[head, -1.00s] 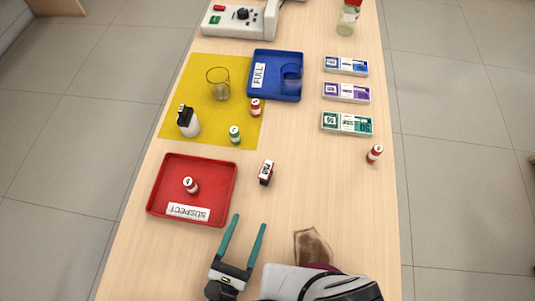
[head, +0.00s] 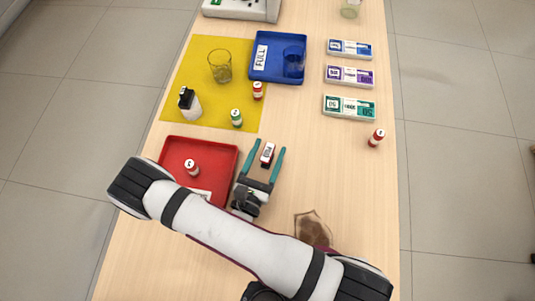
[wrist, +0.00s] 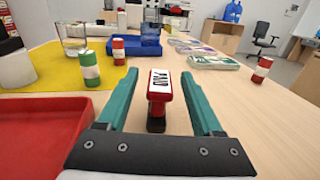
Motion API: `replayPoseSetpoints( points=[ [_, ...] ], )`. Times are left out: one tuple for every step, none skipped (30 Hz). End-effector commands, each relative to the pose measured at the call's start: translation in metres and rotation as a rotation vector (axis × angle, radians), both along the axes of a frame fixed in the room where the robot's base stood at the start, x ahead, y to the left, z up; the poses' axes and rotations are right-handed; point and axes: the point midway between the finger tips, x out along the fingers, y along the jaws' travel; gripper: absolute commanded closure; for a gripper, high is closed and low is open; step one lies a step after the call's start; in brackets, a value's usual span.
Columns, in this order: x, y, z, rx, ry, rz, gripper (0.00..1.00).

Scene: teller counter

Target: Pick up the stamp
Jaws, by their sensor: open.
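The stamp (head: 268,154) is a small red block with a white label reading PAID, standing on the wooden counter right of the red tray. It also shows in the wrist view (wrist: 160,92), between the fingers. My gripper (head: 264,155) has teal fingers and is open. Its fingers lie on either side of the stamp, low over the counter, with a gap showing on each side in the wrist view (wrist: 158,90). The stamp's far lower part is hidden from the wrist view.
The red tray (head: 229,155) with a small red-capped bottle (head: 191,168) lies close left of my gripper. A yellow mat (head: 202,60) holds a glass, a dark-topped bottle and small bottles. A blue tray (head: 262,73) is beyond.

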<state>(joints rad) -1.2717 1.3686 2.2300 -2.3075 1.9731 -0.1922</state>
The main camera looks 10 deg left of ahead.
Motion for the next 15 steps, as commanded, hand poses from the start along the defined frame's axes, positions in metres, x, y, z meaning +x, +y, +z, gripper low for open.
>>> replayPoseSetpoints(
  points=[
    [-0.0002, 0.0001, 0.0, 0.0, 0.0, 0.0, 0.32],
    [-0.0003, 0.0003, 0.0, 0.0, 0.0, 0.0, 0.32],
    [-0.0003, 0.0003, 0.0, 0.0, 0.0, 0.0, 0.38],
    [-0.0004, 0.0003, 0.0, 0.0, 0.0, 0.0, 0.43],
    [-0.0004, 0.0003, 0.0, 0.0, 0.0, 0.0, 0.49],
    [-0.0004, 0.0003, 0.0, 0.0, 0.0, 0.0, 0.56],
    [-0.0005, 0.0003, 0.0, 0.0, 0.0, 0.0, 0.61],
    [-0.0005, 0.0003, 0.0, 0.0, 0.0, 0.0, 0.67],
    [-0.0005, 0.0003, 0.0, 0.0, 0.0, 0.0, 0.74],
    [-0.0005, 0.0003, 0.0, 0.0, 0.0, 0.0, 0.79],
    [-0.0005, 0.0003, 0.0, 0.0, 0.0, 0.0, 0.85],
    [-0.0005, 0.0003, 0.0, 0.0, 0.0, 0.0, 0.92],
    [-0.0005, 0.0003, -0.0001, 0.0, 0.0, 0.0, 0.97],
    [-0.0005, 0.0003, -0.0001, 0.0, 0.0, 0.0, 1.0],
    [-0.0005, 0.0003, -0.0001, 0.0, 0.0, 0.0, 1.0]
  ],
)
